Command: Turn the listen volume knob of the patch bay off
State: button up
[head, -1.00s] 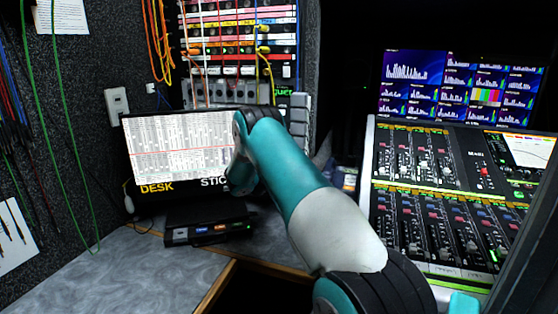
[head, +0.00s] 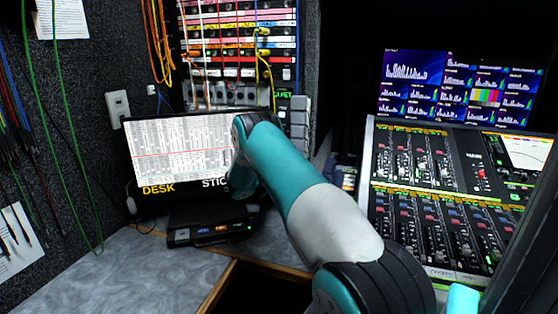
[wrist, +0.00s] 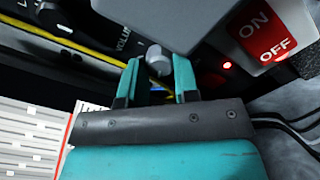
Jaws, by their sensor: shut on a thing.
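In the wrist view a small light grey knob (wrist: 157,57) sits between the two teal fingers of my gripper (wrist: 158,72). My gripper is shut on it, with one finger on each side. White lettering, partly cut off, shows on the dark panel (wrist: 108,42) beside the knob. In the head view the patch bay (head: 238,30) stands at the back with coloured label strips and plugged cables. My arm's forward part hides my gripper and the knob there. I cannot read the knob's angle.
In the wrist view a grey block with a red ON/OFF face (wrist: 268,32) and a small red light are close to the right of my gripper. A monitor (head: 180,150) stands left of my arm, above a black box (head: 208,232). A mixing console (head: 450,200) is at the right.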

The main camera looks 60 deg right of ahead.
jog(key=n+p, duration=0.3)
jog(key=n, duration=0.9)
jog(key=shift+a+f+n, duration=0.1)
jog(key=shift+n, duration=0.2)
dwell(0.4)
jog(key=o, duration=0.9)
jog(key=b+v, duration=1.3)
jog(key=v, duration=0.4)
jog(key=shift+s+a, duration=0.1)
jog(key=shift+a, duration=0.05)
